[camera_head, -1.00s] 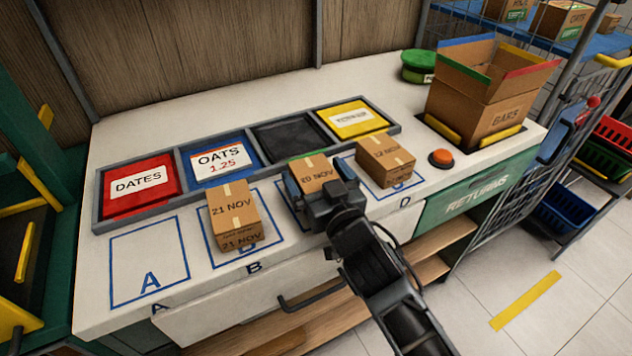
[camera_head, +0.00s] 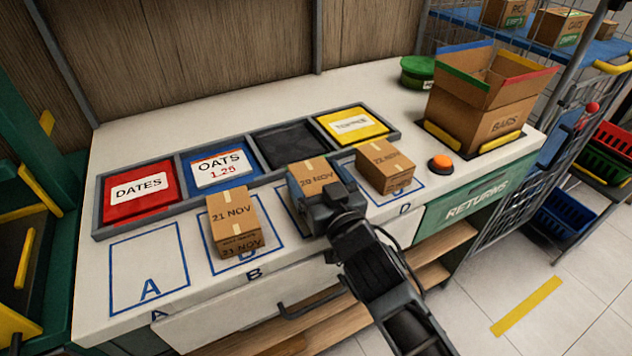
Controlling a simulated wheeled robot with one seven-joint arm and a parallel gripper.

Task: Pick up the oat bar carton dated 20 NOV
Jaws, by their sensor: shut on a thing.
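The carton marked 20 NOV (camera_head: 312,173) is a small brown box with a pale tape strip, in the third outlined space from the left on the white counter. My gripper (camera_head: 322,190) is at its near side, shut on it. The gripper and wrist hide its front and lower part, so I cannot tell whether it is clear of the counter. A carton marked 21 NOV (camera_head: 233,213) stands to its left in space B. A carton marked 22 NOV (camera_head: 384,160) stands to its right in space D.
Space A (camera_head: 148,270) is empty. Behind is a tray row with red DATES, blue OATS 1.25, black and yellow sections (camera_head: 140,190). An open BARS box (camera_head: 478,110), green cap (camera_head: 417,70) and orange button (camera_head: 440,162) are at the right.

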